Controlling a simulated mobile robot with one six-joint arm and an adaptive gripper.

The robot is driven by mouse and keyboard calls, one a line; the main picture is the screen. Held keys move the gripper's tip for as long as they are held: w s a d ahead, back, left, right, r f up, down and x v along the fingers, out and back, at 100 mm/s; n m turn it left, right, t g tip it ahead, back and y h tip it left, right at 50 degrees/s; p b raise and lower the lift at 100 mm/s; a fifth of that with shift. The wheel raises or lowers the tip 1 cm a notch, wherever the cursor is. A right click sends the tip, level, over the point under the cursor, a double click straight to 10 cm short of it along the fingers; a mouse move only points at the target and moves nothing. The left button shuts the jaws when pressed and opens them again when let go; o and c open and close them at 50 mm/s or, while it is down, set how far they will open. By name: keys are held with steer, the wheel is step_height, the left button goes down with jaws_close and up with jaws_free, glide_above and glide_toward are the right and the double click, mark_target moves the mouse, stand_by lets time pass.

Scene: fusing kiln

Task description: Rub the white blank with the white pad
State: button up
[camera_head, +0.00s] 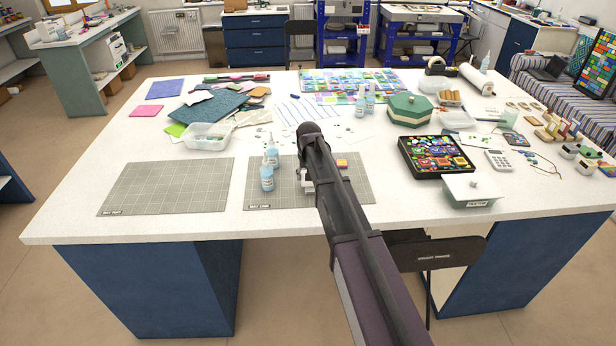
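My arm reaches from the lower right over the right-hand grey cutting mat (262,203). My gripper is mostly or wholly hidden behind the arm, so its fingers and anything held cannot be made out. A small pale piece (306,186) shows at the arm's left edge, on or just above this mat. I cannot tell whether it is the white blank, the white pad or part of my gripper. A small yellow and red block (342,163) lies right of the arm, near the mat's far edge.
The left grey mat (168,187) is clear.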

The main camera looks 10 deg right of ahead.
steer(key=shift+r+p, duration=1.7)
steer(key=shift+r, duration=0.25)
steer(key=shift+r+p, duration=1.5)
steer(key=shift+a, duration=0.1)
steer(key=shift+a, duration=0.4)
steer(key=shift+s+f, duration=0.1)
steer(key=shift+s, duration=0.1)
